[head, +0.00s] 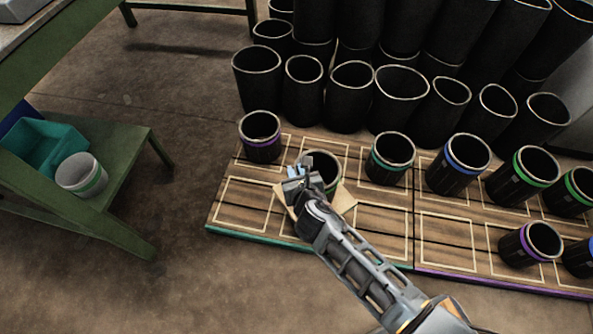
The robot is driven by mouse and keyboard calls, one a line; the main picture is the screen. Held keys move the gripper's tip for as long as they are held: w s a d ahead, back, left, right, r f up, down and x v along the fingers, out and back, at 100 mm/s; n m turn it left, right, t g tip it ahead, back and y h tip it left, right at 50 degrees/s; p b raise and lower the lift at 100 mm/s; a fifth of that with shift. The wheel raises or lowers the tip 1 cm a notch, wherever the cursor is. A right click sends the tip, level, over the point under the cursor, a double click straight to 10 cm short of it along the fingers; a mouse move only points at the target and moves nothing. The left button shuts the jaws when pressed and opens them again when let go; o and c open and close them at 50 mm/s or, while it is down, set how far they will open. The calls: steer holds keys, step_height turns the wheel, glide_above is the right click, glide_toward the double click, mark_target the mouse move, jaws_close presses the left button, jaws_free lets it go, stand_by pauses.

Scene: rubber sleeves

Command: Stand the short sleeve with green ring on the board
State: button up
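A short black sleeve (324,166) with a pale rim stands at the left part of the wooden board (232,222), over a tan sheet (345,199). A little green shows low on its right side; the rest of its ring is hidden by my gripper. My gripper (299,171) is at the left side of this sleeve, at rim height, and overlaps it in the picture. I cannot tell whether its fingers are closed on the wall. The sleeve looks about upright.
The board has pale outlined rectangles. A purple-ringed sleeve (261,137) and a teal-ringed sleeve (390,158) stand nearby; blue-, green- and purple-ringed ones stand right. Tall black sleeves (350,97) crowd behind. A green bench (120,190) at left holds a teal bin (42,143) and white pot (82,175).

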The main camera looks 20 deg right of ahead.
steer(key=o, duration=0.5)
steer(key=shift+c, duration=0.2)
steer(key=shift+r, duration=0.1)
steer(key=shift+r, duration=0.2)
steer(key=p+v, duration=0.4)
steer(key=v, duration=0.8)
steer(key=shift+r+p, duration=0.35)
steer(key=shift+p, duration=0.05)
